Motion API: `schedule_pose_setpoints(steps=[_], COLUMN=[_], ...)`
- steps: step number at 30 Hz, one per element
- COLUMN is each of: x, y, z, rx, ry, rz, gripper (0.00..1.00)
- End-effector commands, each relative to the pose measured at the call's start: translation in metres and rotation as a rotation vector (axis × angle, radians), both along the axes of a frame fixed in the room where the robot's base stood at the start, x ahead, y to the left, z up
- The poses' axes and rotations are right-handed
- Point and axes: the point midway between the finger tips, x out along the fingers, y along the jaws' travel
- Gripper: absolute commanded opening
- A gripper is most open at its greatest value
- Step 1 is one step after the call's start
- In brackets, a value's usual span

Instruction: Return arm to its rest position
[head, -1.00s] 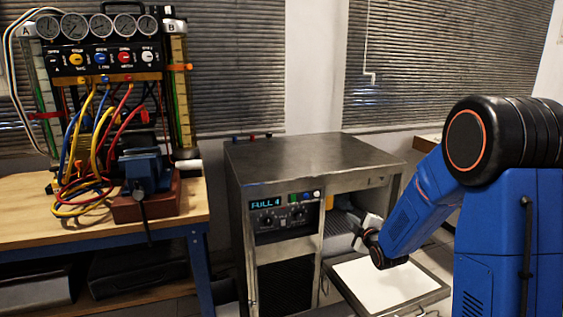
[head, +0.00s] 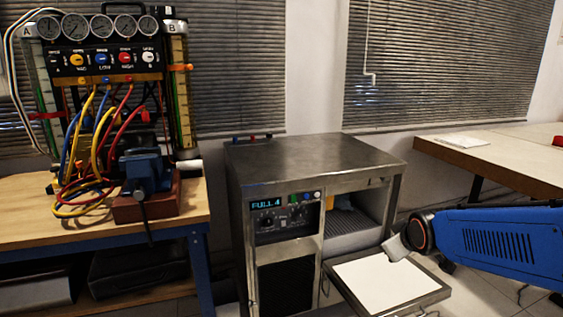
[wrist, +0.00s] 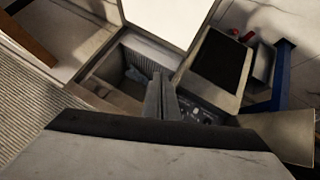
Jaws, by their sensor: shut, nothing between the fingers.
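My gripper (head: 396,247) is at the end of my blue arm, at the right of the head view. It hangs near the right rear corner of the open drop-down door (head: 440,295) of the steel cabinet (head: 310,155), which has a white panel. In the wrist view my gripper's fingers (wrist: 160,92) are together with nothing between them. The cabinet's white panel (wrist: 168,15) and dark grille (wrist: 217,67) show beyond them. In the head view the fingertips are too small to make out clearly.
A wooden bench (head: 30,225) at left carries the gauge panel (head: 105,55), coloured hoses and a blue vise (head: 145,172). The cabinet's display (head: 267,204) reads "FULL 4". A pale table (head: 490,155) stands at the back right. Floor shows between cabinet and table.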

Motion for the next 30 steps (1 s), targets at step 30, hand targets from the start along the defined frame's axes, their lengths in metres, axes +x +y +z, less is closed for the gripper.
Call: schedule_pose_setpoints(steps=[30], x=[-0.252], y=[0.011], z=[-0.004], rx=[0.327], ry=[0.386], rz=[-0.413], gripper=[0.0])
